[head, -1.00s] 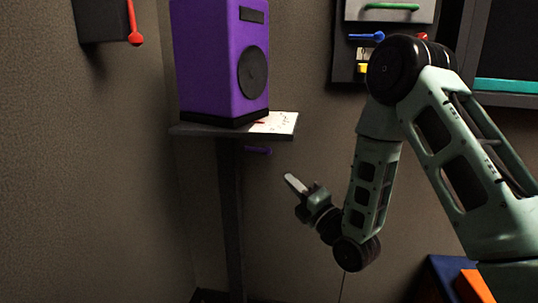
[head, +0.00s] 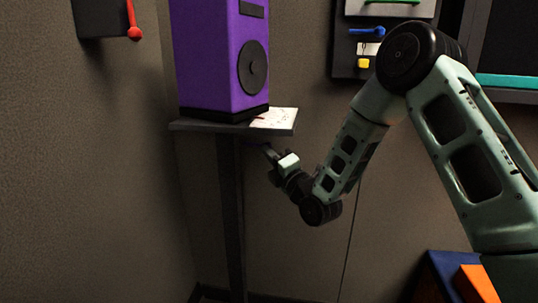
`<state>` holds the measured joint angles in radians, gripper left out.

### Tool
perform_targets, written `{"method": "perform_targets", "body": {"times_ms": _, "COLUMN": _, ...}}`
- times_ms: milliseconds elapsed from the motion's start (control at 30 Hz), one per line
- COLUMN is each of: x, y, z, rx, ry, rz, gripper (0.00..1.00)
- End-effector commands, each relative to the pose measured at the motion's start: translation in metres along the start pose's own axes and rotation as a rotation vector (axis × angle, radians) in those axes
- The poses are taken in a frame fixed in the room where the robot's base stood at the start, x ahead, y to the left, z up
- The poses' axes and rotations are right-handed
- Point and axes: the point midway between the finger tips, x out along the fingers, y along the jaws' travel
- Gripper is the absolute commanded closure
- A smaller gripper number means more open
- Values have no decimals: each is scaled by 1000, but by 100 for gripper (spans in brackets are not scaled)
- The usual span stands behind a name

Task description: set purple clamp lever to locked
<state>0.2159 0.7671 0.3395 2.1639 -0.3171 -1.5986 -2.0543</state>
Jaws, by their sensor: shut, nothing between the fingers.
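The purple clamp lever sits under the small grey shelf (head: 205,127), beside the shelf's post. It is now almost wholly hidden by my gripper (head: 266,150), so its angle cannot be read. My gripper is shut and empty, its fingers pointing up and left just below the shelf's right part. I cannot tell whether the fingertips touch the lever.
A purple speaker-like box (head: 212,65) and a white paper (head: 277,117) are on the shelf. A red lever (head: 134,25) is on the left wall. A panel with a blue lever (head: 366,31) hangs behind. A blue bin (head: 440,268) stands lower right.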

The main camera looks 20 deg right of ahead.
Motion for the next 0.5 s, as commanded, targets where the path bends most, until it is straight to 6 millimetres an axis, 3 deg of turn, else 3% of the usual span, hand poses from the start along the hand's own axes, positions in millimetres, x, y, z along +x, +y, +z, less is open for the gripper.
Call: {"method": "perform_targets", "body": {"times_ms": 500, "x": 5, "y": -1, "z": 4, "rx": -99, "ry": 0, "rz": 105, "gripper": 100}}
